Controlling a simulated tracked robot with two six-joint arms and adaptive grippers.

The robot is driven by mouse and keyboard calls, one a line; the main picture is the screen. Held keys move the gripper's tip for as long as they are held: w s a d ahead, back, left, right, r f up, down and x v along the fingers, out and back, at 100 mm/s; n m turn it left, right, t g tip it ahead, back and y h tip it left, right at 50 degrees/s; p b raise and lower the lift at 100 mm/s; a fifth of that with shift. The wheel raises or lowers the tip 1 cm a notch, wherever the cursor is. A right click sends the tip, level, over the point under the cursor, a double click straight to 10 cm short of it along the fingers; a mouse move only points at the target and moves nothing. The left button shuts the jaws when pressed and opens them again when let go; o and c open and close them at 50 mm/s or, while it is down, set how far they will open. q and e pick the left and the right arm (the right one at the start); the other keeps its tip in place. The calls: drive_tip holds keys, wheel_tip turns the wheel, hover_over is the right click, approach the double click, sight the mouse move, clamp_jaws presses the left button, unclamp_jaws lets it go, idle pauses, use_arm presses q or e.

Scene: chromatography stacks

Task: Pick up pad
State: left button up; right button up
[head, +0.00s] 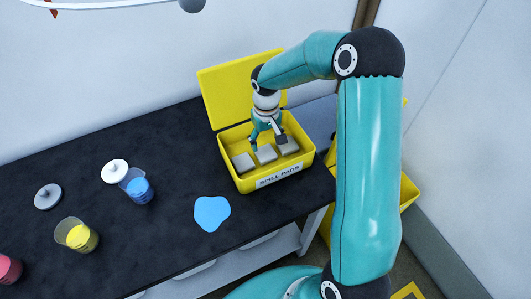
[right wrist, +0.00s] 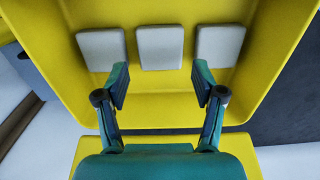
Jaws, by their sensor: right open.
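Three light grey pads lie in a row in an open yellow box (head: 222,150) labelled "SPILL PADS". In the head view they are the left pad (head: 243,163), the middle pad (head: 266,154) and the right pad (head: 289,147). My right gripper (head: 267,143) points down into the box, open and empty. In the right wrist view, the middle pad (right wrist: 160,47) lies ahead of the gap between the fingers (right wrist: 160,84). The outer pads (right wrist: 101,48) and (right wrist: 220,45) lie partly behind the fingertips. My left gripper is not in view.
The box's raised lid (head: 240,88) stands behind it. A blue spill (head: 212,213) lies on the dark bench (head: 165,235). Beakers of blue (head: 139,190) and yellow liquid (head: 79,236) stand further left. A yellow bin (head: 409,190) stands right of the bench.

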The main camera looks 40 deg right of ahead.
sight(265, 152)
drive_tip(key=shift+w+f+p, duration=0.15)
drive_tip(key=shift+f+p, duration=0.55)
drive_tip(key=shift+f, duration=2.15)
drive_tip(key=c, duration=0.5)
